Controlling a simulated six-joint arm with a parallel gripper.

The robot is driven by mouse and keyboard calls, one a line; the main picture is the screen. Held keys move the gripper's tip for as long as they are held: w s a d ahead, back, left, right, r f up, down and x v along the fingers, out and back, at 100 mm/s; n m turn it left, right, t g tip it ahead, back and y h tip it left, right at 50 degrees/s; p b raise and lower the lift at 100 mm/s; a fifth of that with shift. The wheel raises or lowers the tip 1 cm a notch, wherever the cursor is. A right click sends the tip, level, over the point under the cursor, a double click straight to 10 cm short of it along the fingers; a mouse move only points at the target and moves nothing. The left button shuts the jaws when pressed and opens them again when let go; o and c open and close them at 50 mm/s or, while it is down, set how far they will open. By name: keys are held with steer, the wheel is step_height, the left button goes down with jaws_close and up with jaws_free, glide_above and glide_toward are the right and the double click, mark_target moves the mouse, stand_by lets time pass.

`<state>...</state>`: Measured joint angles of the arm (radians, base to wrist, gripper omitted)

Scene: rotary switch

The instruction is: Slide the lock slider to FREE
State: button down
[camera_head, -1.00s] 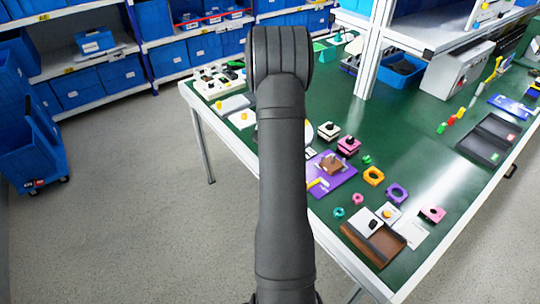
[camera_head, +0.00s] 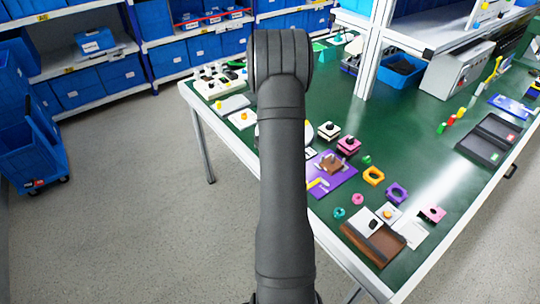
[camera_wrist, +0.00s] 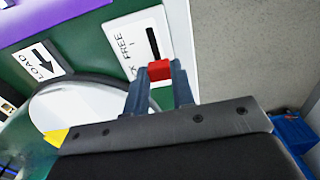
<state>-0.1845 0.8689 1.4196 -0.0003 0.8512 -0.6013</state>
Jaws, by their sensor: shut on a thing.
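In the wrist view, the lock slider shows as a red block (camera_wrist: 159,70) at the near end of a dark slot (camera_wrist: 153,42) in a white plate (camera_wrist: 121,35). In the head view my arm hides the gripper and the slider.
A white disc (camera_wrist: 75,108) and a white LOAD card (camera_wrist: 35,63) with an arrow lie left of the gripper. The green table (camera_head: 335,195) holds several coloured parts, including a purple plate (camera_head: 341,184). Grey floor (camera_wrist: 240,60) lies beyond the table edge on the right.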

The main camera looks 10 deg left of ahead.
steer(key=shift+s+d, duration=1.35)
steer(key=c, duration=1.3)
jaws_free()
steer(key=shift+o, duration=0.5)
steer(key=shift+r, duration=0.15)
steer(key=shift+r, duration=0.3)
step_height(320, 180, up, 17)
steer(key=shift+f, duration=0.2)
steer(key=shift+f, duration=0.1)
